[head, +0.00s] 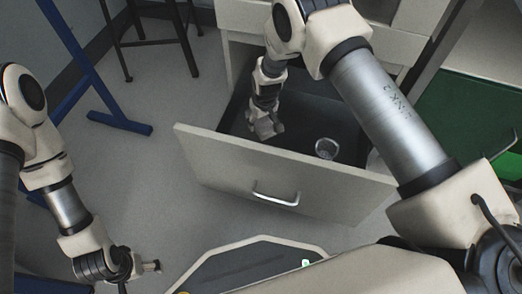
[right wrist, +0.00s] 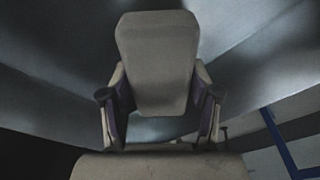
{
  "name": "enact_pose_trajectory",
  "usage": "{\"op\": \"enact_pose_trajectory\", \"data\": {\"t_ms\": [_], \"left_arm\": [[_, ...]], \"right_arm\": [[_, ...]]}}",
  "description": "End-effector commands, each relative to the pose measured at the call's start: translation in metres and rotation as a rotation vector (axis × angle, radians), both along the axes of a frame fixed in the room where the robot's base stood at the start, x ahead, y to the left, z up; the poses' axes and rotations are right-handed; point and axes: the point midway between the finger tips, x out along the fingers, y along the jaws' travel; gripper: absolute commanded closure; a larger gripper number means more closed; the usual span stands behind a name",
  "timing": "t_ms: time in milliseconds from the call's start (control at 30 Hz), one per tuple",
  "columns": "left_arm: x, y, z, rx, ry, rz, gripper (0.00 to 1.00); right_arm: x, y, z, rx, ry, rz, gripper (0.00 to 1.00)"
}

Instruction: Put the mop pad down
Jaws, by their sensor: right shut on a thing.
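In the right wrist view a pale grey-beige slab with rounded corners, which I take to be the mop pad (right wrist: 157,60), stands between the two fingers of my right gripper (right wrist: 160,112). The gripper is shut on it. In the head view my right gripper (head: 265,122) points down inside an open drawer, towards its left side. The pad is hard to tell from the fingers there, and I cannot tell whether it touches the drawer floor. My left gripper (head: 152,266) is at the lower left, outside the drawer; its finger opening is unclear.
The open drawer (head: 225,155) has a pale front with a metal handle (head: 275,199) and a dark floor. A small round clear or metallic container (head: 326,148) stands in its right part. A blue frame (head: 92,65) and a dark stool (head: 155,43) stand at the left.

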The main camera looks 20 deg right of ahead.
Motion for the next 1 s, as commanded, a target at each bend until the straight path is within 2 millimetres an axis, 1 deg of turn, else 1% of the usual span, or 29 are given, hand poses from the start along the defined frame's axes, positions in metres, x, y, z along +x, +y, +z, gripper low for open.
{"op": "enact_pose_trajectory", "data": {"t_ms": [33,133,267,400,467,533,733,867,900,933,1000], "left_arm": [[0.000,0.000,-0.009,0.000,0.000,0.000,0.13],[0.000,0.000,-0.021,0.000,0.000,0.001,0.13],[0.001,0.000,-0.032,0.000,-0.002,0.003,0.13],[0.002,0.001,-0.049,0.000,-0.004,0.006,0.13],[0.002,0.001,-0.055,0.001,-0.005,0.008,0.13],[0.002,0.001,-0.056,0.001,-0.006,0.009,0.13],[0.002,0.001,-0.053,0.001,-0.006,0.009,0.13],[0.002,0.001,-0.055,0.001,-0.006,0.009,0.13],[0.002,0.001,-0.054,0.001,-0.006,0.009,0.13],[0.002,0.001,-0.054,0.001,-0.006,0.009,0.13],[0.002,0.001,-0.054,0.001,-0.006,0.009,0.13]], "right_arm": [[0.000,0.000,-0.014,0.000,0.001,0.000,0.79],[-0.001,0.000,-0.035,0.001,0.002,-0.001,0.79],[0.000,0.000,-0.055,0.000,0.001,0.000,0.79],[-0.001,0.000,-0.083,0.000,0.001,-0.001,0.79],[0.000,0.000,-0.094,0.001,0.001,-0.001,0.79],[0.000,0.000,-0.097,0.000,0.000,-0.001,0.79],[0.000,0.000,-0.094,0.000,0.000,-0.001,0.79],[0.000,0.000,-0.098,0.000,0.001,-0.001,0.79],[0.000,0.000,-0.097,0.000,0.000,-0.001,0.24],[0.000,0.000,-0.097,0.000,0.000,-0.001,0.14],[0.000,0.000,-0.097,0.000,0.000,-0.001,0.13]]}}
